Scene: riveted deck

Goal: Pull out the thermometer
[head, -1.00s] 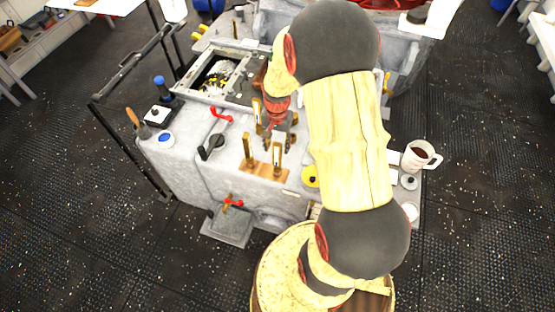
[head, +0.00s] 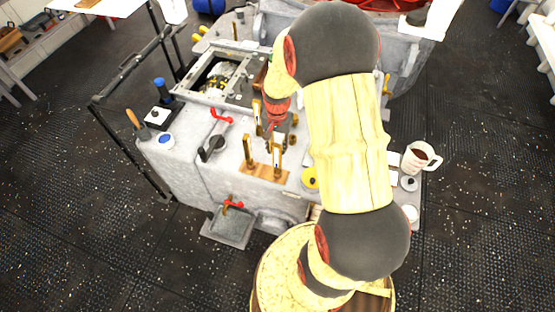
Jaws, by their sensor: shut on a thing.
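Several slim upright brass-cased thermometers stand on the grey machine in the head view. Two stand in a wooden block (head: 264,173) near the front edge: a left one (head: 248,151) and a right one (head: 277,159) with a pale face. Another brass-cased one (head: 257,117) stands farther back, beside my wrist. My gripper (head: 269,146) points down just behind the wooden block, its fingers drawn together. It is shut on a thermometer, but the fingers are small and dark here, and I cannot tell exactly where they grip it.
The machine top (head: 185,145) carries a red-handled valve (head: 221,117), a black lever (head: 211,149), a yellow disc (head: 310,178) and a blue-topped tin (head: 165,139). A mug (head: 418,157) of dark liquid stands at the right edge. A dark railing (head: 128,75) runs along the left.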

